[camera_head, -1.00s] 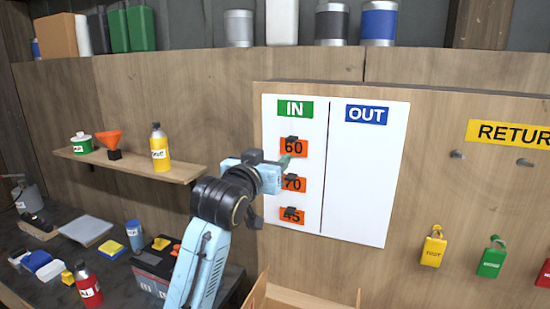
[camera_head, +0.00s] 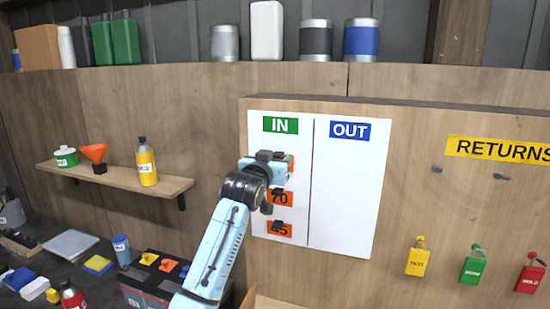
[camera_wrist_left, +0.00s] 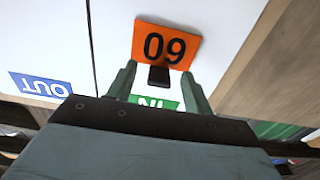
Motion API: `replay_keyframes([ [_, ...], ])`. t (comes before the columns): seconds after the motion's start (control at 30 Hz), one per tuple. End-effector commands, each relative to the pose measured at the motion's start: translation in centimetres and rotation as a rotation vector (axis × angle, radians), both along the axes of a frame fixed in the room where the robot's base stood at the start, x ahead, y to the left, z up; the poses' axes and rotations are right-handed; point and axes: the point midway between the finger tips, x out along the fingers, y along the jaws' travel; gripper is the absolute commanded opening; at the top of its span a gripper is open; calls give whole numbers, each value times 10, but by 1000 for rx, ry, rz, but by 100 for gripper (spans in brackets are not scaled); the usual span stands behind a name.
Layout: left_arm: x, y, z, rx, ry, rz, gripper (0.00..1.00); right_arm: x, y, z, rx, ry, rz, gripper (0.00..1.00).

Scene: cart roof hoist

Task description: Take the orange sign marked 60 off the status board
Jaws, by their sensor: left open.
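The orange sign marked 60 (camera_head: 291,162) hangs under the green IN label on the white status board (camera_head: 345,200). My gripper hides most of it in the head view. In the left wrist view the sign (camera_wrist_left: 165,45) shows upside down, with a black grip block (camera_wrist_left: 158,77) at its edge. My left gripper (camera_head: 281,167) is at the sign. In the left wrist view its open fingers (camera_wrist_left: 158,84) stand on both sides of the block, with gaps visible. I cannot tell the remaining depth. My right gripper is not in view.
Orange signs marked 70 (camera_head: 281,200) and 45 (camera_head: 279,230) hang below in the same column. The OUT column is empty. A shelf (camera_head: 115,179) with bottles is at the left. Padlock-shaped tags (camera_head: 417,262) hang at the right under a RETURNS label (camera_head: 500,149).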

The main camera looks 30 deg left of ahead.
Motion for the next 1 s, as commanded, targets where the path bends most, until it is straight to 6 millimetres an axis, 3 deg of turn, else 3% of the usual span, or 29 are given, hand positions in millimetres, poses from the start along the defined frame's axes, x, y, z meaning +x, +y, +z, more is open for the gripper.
replay_keyframes([
  [0.27, 1, 0, 0, 0, 0, 0, 51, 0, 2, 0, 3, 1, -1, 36],
  [0.63, 1, 0, 0, 0, 0, 0, 4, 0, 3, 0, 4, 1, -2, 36],
  [0.67, 1, 0, 0, 0, 0, 0, 22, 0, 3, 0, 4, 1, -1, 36],
  [0.83, 1, 0, 0, 0, 0, 0, 0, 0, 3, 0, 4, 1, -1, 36],
  [1.0, 0, 0, 0, 0, 0, 0, 0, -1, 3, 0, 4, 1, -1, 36],
])
